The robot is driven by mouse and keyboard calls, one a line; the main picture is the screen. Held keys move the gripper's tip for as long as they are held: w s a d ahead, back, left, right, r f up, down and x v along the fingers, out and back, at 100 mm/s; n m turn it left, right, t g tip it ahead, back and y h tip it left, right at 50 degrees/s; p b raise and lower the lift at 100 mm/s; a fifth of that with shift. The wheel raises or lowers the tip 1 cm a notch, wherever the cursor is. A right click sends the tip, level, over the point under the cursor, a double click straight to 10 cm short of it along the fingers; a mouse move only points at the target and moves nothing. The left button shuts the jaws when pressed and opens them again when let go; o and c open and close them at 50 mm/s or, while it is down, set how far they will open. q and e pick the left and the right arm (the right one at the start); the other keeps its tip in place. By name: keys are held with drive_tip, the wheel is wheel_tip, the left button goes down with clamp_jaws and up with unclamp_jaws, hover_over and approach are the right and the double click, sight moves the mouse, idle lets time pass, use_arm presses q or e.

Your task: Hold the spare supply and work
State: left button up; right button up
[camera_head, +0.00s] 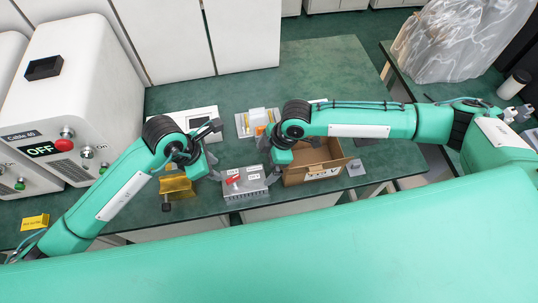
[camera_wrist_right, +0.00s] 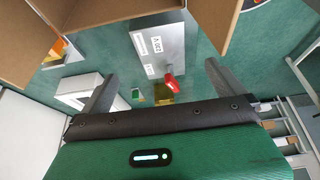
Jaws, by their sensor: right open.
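A grey metal box with white labels and a red part on top, likely the spare supply (camera_head: 243,188), sits near the front edge of the green bench. It also shows in the right wrist view (camera_wrist_right: 158,42), with its red part (camera_wrist_right: 175,84) toward me. My left gripper (camera_head: 214,176) is just left of the box; its jaws are too small to read, and I cannot tell whether it touches. My right gripper (camera_head: 269,176) is by the box's right side. In the right wrist view its fingers (camera_wrist_right: 157,85) are spread, with the box beyond them and nothing visibly held.
An open cardboard box (camera_head: 316,171) stands close right of the grey box. A yellow object (camera_head: 178,188) lies left, below my left wrist. A white tray with small parts (camera_head: 259,121) is behind. A large white cabinet marked OFF (camera_head: 75,95) fills the left.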

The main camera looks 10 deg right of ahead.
sight(253, 178)
drive_tip(key=x, duration=1.2)
drive_tip(key=shift+c, duration=0.4)
drive_tip(key=c, duration=1.1)
drive_tip(key=o, duration=0.4)
drive_tip(key=shift+c, duration=1.3)
